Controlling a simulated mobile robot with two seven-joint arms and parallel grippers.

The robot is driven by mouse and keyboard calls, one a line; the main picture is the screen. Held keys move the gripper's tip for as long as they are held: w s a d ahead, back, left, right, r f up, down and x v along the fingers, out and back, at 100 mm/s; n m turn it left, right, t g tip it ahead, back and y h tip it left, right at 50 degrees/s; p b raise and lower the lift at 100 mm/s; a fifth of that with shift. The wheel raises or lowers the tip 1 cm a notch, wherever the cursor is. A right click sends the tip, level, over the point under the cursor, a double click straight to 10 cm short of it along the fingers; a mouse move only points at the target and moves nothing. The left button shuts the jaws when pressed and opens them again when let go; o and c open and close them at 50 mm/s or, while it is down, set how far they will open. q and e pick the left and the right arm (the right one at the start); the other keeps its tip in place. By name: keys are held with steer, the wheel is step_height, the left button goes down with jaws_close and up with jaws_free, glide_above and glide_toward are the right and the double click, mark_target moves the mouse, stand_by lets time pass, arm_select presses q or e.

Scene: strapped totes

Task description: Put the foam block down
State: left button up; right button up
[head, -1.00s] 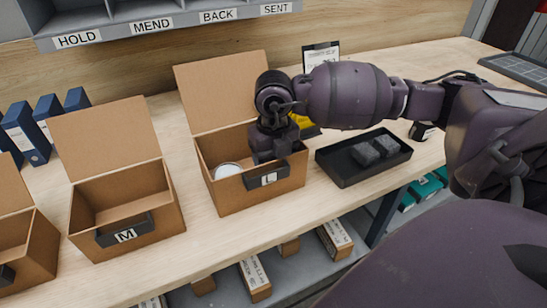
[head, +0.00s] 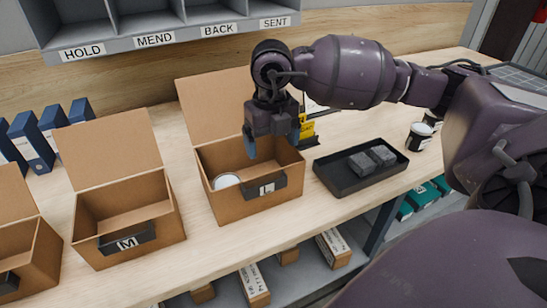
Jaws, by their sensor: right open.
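Two dark grey foam blocks (head: 372,160) lie side by side in a shallow black tray (head: 340,188) to the right of the tote marked L. The L tote (head: 228,208) is an open cardboard box with its lid up. My right gripper (head: 272,146) is over the L tote's opening, fingers pointing down and apart. I see no foam block between the fingers. The gripper and the front wall hide part of the tote's inside, so I cannot tell whether a block lies there. My left gripper is out of view.
The M tote (head: 160,240) stands open to the left, with another tote (head: 38,262) at the left edge. Blue binders (head: 30,138) stand behind. A yellow thing (head: 307,130) is behind the L tote. Small jars (head: 419,136) stand right of the tray.

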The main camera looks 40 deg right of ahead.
step_height(320, 180, up, 5)
steer(key=shift+f, duration=0.1)
stand_by(0.6)
